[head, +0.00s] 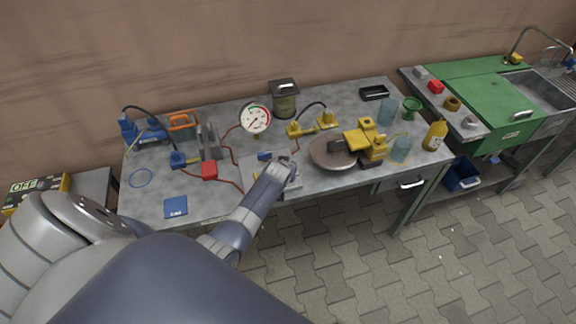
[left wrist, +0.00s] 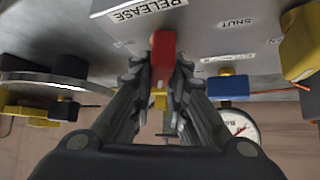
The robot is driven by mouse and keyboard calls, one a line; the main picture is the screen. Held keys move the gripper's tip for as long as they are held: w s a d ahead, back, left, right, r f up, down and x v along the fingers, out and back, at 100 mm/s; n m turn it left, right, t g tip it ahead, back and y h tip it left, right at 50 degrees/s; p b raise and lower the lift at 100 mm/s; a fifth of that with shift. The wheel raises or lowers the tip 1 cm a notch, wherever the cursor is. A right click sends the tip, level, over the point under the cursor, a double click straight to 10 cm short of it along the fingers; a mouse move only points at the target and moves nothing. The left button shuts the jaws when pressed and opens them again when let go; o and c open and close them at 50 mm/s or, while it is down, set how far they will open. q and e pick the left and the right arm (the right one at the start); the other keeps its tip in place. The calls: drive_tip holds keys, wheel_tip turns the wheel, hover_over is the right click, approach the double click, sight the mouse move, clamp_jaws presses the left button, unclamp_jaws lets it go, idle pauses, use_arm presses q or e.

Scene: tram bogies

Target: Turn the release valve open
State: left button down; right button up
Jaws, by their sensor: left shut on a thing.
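The release valve's red handle (left wrist: 163,48) stands between my left gripper's fingers (left wrist: 162,75) in the left wrist view. The fingers are shut on it. A grey panel (left wrist: 215,25) carries the labels RELEASE and SHUT next to the handle. In the head view my left gripper (head: 288,167) is at the light plate on the workbench, and it hides the handle there. A round pressure gauge (head: 255,118) with a red and green scale stands behind the gripper; it also shows in the left wrist view (left wrist: 236,128). My right gripper is not in view.
The grey workbench (head: 235,188) holds a blue fitting (head: 265,155) by the gripper, a round metal disc (head: 332,152) with yellow parts to the right, and a lantern-like jar (head: 284,98) behind. A green-topped sink unit (head: 480,100) stands further right.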

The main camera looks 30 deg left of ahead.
use_arm(q)
drive_tip(key=n+g+y+b, duration=0.1)
drive_tip(key=n+b, duration=0.1)
drive_tip(key=n+y+b, duration=0.1)
drive_tip(key=n+b, duration=0.1)
drive_tip(key=b, duration=0.1)
drive_tip(key=shift+a+f+g+y, duration=0.2)
drive_tip(key=shift+g+y, duration=0.1)
drive_tip(key=shift+g, duration=0.1)
drive_tip(key=shift+s+a+r+n+g+y+b, duration=0.1)
drive_tip(key=shift+r+n+g+y+b, duration=0.2)
drive_tip(key=shift+n+b, duration=0.45)
drive_tip(key=c, duration=1.6)
unclamp_jaws()
drive_tip(key=shift+f, duration=0.1)
drive_tip(key=shift+o, duration=0.2)
wheel_tip(320, 180, up, 10)
